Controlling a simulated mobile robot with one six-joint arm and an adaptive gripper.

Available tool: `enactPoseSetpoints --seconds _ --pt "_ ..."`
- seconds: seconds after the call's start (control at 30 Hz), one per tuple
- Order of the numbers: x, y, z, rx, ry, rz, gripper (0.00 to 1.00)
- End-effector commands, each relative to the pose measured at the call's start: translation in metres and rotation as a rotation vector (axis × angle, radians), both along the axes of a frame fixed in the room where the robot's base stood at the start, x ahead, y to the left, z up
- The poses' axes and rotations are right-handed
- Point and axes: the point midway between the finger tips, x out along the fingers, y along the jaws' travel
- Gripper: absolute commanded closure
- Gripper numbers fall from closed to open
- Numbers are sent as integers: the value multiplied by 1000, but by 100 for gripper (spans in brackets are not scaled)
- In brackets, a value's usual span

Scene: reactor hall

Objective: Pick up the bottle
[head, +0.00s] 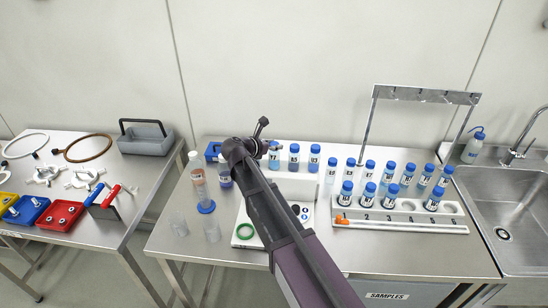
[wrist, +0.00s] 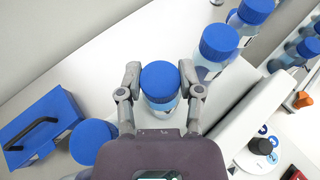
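A clear bottle with a blue cap (wrist: 160,80) stands between the two fingers of my gripper (wrist: 160,73) in the wrist view. One finger is close on each side of the cap. I cannot tell whether they touch or grip the bottle. In the head view my gripper (head: 262,146) is at the back of the middle table, beside a blue-capped bottle (head: 274,156) at the left end of a back row. My arm partly hides this spot. Other labelled blue-capped bottles stand to its right, such as one bottle (head: 294,157) and another bottle (head: 315,158).
A numbered white rack (head: 400,228) and several more bottles stand to the right. A blue box (wrist: 40,128) and another blue cap (wrist: 93,140) are close on the left in the wrist view.

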Motion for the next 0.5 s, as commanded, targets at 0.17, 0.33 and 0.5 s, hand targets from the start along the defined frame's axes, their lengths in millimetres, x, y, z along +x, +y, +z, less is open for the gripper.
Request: enactPoseSetpoints --seconds 0.17,0.33,0.5 --pt "0 0 0 1 1 0 100" --pt "0 0 0 1 1 0 100" --pt "0 0 4 1 1 0 100"
